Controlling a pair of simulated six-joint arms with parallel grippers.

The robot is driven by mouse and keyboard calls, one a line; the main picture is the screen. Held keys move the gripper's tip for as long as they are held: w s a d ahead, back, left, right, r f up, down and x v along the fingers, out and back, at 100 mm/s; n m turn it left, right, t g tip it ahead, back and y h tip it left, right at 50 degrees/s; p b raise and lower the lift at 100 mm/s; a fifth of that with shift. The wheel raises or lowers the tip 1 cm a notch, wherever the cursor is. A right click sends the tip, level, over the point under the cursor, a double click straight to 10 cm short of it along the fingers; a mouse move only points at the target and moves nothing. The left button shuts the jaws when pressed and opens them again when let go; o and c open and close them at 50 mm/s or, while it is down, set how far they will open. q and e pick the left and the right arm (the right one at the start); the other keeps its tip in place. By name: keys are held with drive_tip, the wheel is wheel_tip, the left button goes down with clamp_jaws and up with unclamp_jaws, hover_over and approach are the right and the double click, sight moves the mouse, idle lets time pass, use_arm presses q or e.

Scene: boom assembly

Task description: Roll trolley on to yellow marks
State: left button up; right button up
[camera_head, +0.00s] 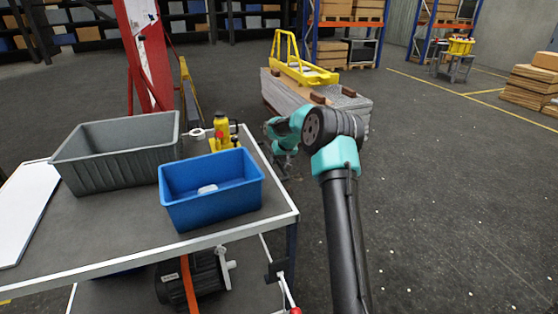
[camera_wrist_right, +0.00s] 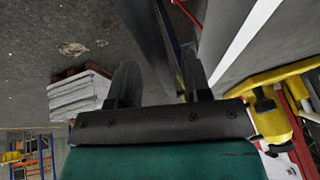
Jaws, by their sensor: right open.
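The trolley is a two-level cart whose grey top with white edges (camera_head: 115,235) fills the left of the head view. A dark leg stands under its right front corner. My right arm reaches forward past the cart's right side. My right gripper (camera_head: 284,168) is beside the far right edge, partly hidden by its own wrist. In the right wrist view my right gripper (camera_wrist_right: 160,80) is open, with a dark blue bar (camera_wrist_right: 158,38) seen between its fingers; I cannot tell whether they touch. A yellow mark (camera_head: 5,301) shows at the lower left. My left gripper is out of view.
A grey bin (camera_head: 118,172), a blue bin (camera_head: 212,205) and a yellow bottle (camera_head: 221,125) stand on the cart. A motor (camera_head: 195,280) sits below. A slab stack (camera_head: 345,105) with a yellow frame stands ahead. Floor at right is open, with yellow lines (camera_head: 485,91).

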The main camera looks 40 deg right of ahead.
clamp_jaws()
idle(0.5)
